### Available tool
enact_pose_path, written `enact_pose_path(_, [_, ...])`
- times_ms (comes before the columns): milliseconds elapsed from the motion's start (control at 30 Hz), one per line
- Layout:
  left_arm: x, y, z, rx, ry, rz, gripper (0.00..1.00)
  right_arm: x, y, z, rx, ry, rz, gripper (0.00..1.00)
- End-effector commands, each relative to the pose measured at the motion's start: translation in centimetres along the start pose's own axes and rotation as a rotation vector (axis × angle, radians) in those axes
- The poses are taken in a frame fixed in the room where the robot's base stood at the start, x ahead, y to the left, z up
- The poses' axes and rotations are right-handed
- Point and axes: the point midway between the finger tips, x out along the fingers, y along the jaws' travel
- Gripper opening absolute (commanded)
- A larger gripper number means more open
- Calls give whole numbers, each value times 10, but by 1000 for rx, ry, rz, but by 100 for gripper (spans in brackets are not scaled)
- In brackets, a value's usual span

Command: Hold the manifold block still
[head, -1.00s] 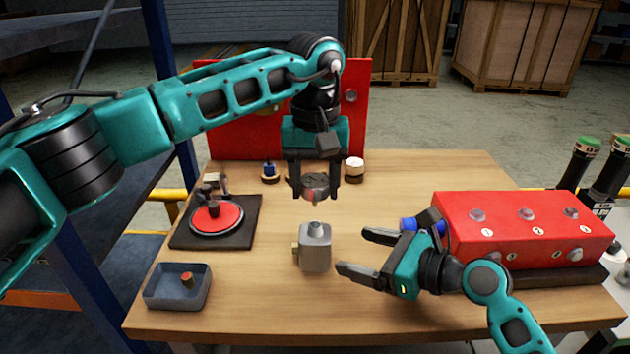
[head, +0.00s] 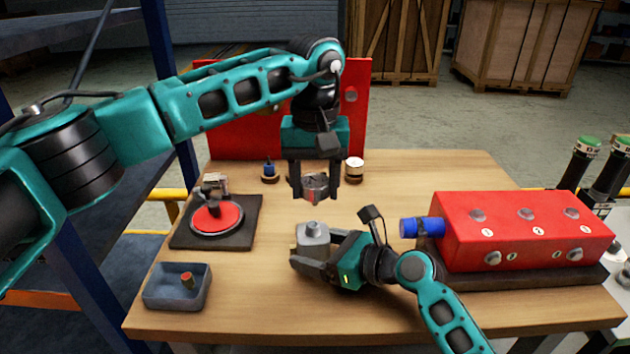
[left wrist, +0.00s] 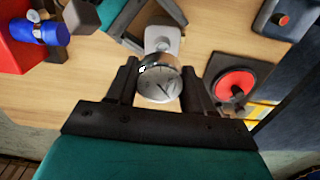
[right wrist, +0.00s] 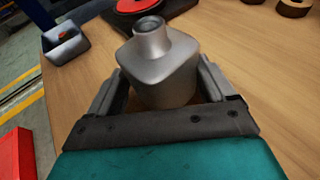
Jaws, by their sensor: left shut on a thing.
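The grey manifold block (head: 312,232) stands upright on the table, its round neck pointing up. My right gripper (head: 308,254) is low at the block, one finger on each side of it. In the right wrist view, the block (right wrist: 160,68) sits between the fingers of this gripper (right wrist: 158,85), which are apart; I cannot tell whether they touch it. My left gripper (head: 315,194) is shut on a round gauge (head: 314,184) above and behind the block. In the left wrist view, the gauge (left wrist: 159,84) shows a pale dial, with the block (left wrist: 162,38) beyond it.
A red box (head: 525,225) with a blue fitting (head: 421,227) stands at the right. A dark pad (head: 243,235) with a red disc (head: 217,218) and a grey tray (head: 165,298) are at the left. A red panel (head: 230,125) stands at the back. The front of the table is clear.

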Motion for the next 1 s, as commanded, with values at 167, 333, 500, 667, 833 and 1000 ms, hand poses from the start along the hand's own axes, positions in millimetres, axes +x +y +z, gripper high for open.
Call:
enact_pose_path(167, [0, 0, 0, 0, 0, 0, 8, 4, 0, 0, 0, 1, 1, 83])
enact_pose_path(333, [0, 0, 0, 0, 0, 0, 8, 4, 1, 0, 0, 1, 1, 83])
enact_pose_path(500, [0, 0, 0, 0, 1, 0, 8, 3, 1, 0, 0, 1, 2, 68])
enact_pose_path(667, [0, 0, 0, 0, 0, 0, 8, 3, 1, 0, 0, 1, 1, 54])
enact_pose_path(833, [0, 0, 0, 0, 0, 0, 8, 3, 0, 0, 0, 1, 1, 89])
enact_pose_path(1000, [0, 0, 0, 0, 0, 0, 8, 3, 0, 0, 0, 1, 1, 95])
